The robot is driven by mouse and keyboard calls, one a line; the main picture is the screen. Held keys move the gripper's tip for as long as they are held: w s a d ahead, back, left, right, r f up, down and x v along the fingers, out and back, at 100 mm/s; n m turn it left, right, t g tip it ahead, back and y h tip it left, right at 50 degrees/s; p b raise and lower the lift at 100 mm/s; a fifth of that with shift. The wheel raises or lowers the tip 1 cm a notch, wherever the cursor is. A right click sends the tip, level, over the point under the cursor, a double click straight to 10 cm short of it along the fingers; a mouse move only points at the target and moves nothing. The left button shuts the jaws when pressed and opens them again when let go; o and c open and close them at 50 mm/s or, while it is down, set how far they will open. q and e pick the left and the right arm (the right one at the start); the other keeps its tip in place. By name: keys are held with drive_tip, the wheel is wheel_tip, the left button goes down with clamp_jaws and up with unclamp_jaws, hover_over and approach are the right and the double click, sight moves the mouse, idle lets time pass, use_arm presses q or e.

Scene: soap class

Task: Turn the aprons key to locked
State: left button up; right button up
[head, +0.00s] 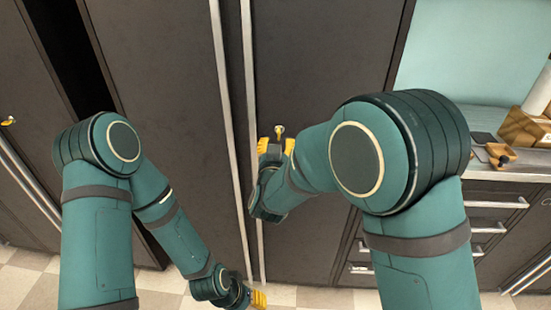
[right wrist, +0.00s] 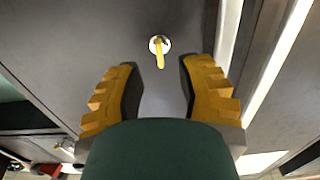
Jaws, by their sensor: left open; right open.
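A small yellow key (head: 280,130) sits in a round lock on the dark cabinet door in front of me. In the right wrist view the key (right wrist: 159,52) has a pale round plate behind it, and its yellow bow points down the picture. No label shows, so I cannot tell whether it is the aprons key. My right gripper (head: 276,147) is open and empty, just below the key in the head view. In the right wrist view its yellow fingers (right wrist: 158,68) stand on either side, short of the key. My left gripper (head: 259,299) is low near the floor, open and empty.
Another yellow key (head: 8,121) is on a door at the far left. Long vertical handles (head: 247,120) run left of the near key. A counter (head: 520,170) with wooden items and drawers (head: 497,203) stands at the right. The tiled floor (head: 310,297) is clear.

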drive_tip(key=s, duration=0.7)
